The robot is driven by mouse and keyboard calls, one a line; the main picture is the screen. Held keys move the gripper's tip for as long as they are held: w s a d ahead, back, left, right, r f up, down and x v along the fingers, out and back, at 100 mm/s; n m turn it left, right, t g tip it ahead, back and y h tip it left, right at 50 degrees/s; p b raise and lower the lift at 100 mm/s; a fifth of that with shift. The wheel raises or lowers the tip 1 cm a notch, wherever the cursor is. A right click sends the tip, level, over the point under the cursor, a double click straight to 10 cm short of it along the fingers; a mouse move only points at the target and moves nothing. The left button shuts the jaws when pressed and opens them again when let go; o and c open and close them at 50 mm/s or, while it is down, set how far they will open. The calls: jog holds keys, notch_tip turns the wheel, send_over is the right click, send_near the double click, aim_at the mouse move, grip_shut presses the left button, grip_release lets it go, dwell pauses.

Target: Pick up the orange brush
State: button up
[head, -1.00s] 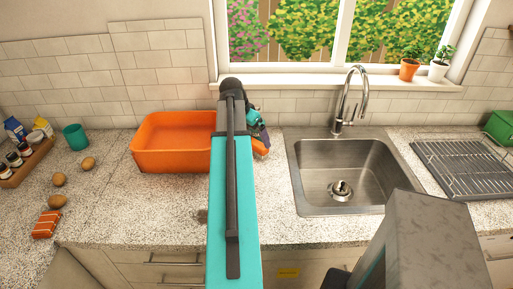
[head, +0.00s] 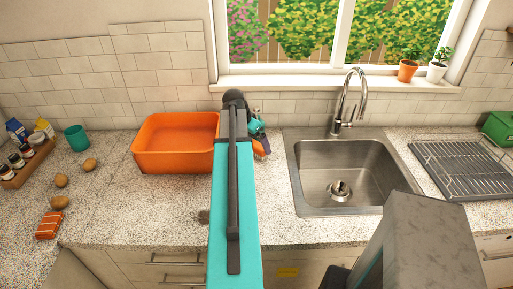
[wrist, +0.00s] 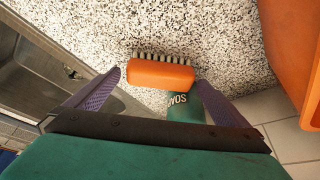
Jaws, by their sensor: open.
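The orange brush (wrist: 160,74) lies on the speckled counter in the wrist view, its pale bristles along the upper edge. My gripper (wrist: 157,80) is open, with one purple finger on each side of the brush. Neither finger is clearly touching it. In the head view only a small part of the brush (head: 261,150) shows beside my arm, which hides much of that spot. My gripper (head: 262,136) shows there in part.
A green lettered container (wrist: 188,103) stands right beside the brush. The large orange tub (head: 175,147) is left of my arm and the steel sink (head: 340,178) is to the right. The tiled wall (head: 155,95) closes off the back.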

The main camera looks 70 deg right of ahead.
jog(key=shift+x, duration=0.8)
jog(key=c, duration=1)
jog(key=shift+r, duration=0.15)
jog(key=shift+c, duration=0.2)
